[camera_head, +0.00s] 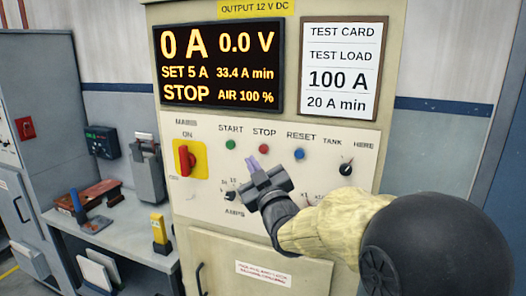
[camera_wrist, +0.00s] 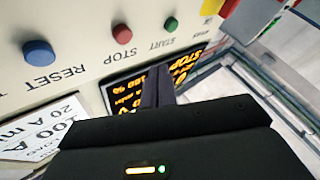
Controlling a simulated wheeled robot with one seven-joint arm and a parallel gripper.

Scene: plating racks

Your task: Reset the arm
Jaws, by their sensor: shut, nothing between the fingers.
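My gripper (camera_head: 254,165) is shut and empty in front of the rectifier's control panel (camera_head: 205,200), its fingertips just below and left of the red STOP button (camera_head: 264,149) in the head view. Contact with the panel cannot be told. My arm reaches in from the lower right, bent. The wrist view shows the closed fingers (camera_wrist: 158,88) with the panel upside down beyond them. The green START button (camera_head: 231,144) and blue RESET button (camera_head: 299,154) flank STOP. My gripper and arm hide part of the lower dials.
The display (camera_head: 220,66) reads 0 A, 0.0 V, SET 5 A, 33.4 A min, STOP, AIR 100 %. A test card (camera_head: 341,70) reads 100 A, 20 A min. A red mains switch (camera_head: 186,159) is at left. A bench (camera_head: 120,232) with tools stands farther left.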

